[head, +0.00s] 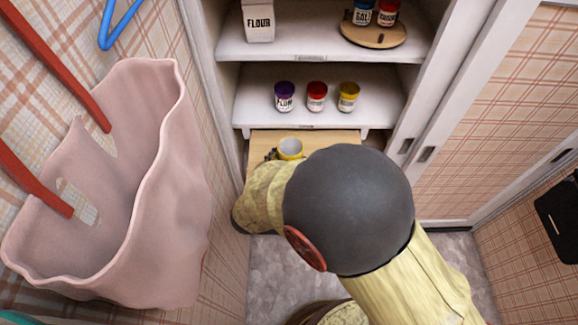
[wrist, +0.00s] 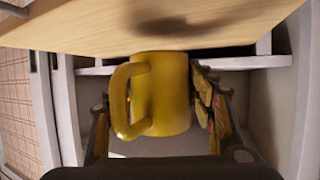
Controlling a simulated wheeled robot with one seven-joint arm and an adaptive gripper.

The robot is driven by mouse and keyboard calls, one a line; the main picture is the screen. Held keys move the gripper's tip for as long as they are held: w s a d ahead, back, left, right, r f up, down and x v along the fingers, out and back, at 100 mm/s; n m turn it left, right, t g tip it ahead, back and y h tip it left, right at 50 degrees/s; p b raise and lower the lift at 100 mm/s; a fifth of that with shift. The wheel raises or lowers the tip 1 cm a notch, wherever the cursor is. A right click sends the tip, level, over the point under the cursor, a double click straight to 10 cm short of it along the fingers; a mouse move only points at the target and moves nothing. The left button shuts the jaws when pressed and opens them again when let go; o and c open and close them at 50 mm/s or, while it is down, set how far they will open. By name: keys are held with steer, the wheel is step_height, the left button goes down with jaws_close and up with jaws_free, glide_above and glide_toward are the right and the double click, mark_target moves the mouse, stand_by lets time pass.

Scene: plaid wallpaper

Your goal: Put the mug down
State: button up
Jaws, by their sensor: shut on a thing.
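The yellow mug (head: 290,150) with a pale inside shows just past my arm in the head view, over the wooden shelf board (head: 335,138) low in the cupboard. In the wrist view the mug (wrist: 172,95) sits between the two fingers of my gripper (wrist: 155,100), with its handle toward the left. My gripper is shut on the mug. In the wrist view the wooden board (wrist: 90,30) fills the top, with a dark shadow close to the mug. I cannot tell whether the mug touches the board. In the head view my arm hides most of my gripper.
Above the board, a white shelf (head: 385,110) bears purple, red and yellow jars (head: 316,97). The upper shelf has a flour box (head: 259,20) and a round wooden tray (head: 373,35) with jars. A pink bag (head: 150,190) hangs at left. Sliding doors (head: 470,120) stand right.

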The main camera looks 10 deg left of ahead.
steer(key=shift+f+b, duration=0.85)
steer(key=shift+f, duration=0.6)
steer(key=shift+f, duration=0.15)
steer(key=o, duration=1.3)
steer(key=shift+o, duration=0.3)
steer(key=shift+s+r, duration=0.25)
steer(key=p+v, duration=0.3)
steer(key=v, duration=0.3)
steer(key=shift+a, duration=0.1)
steer(key=shift+s+r, duration=0.1)
steer(key=shift+s, duration=0.4)
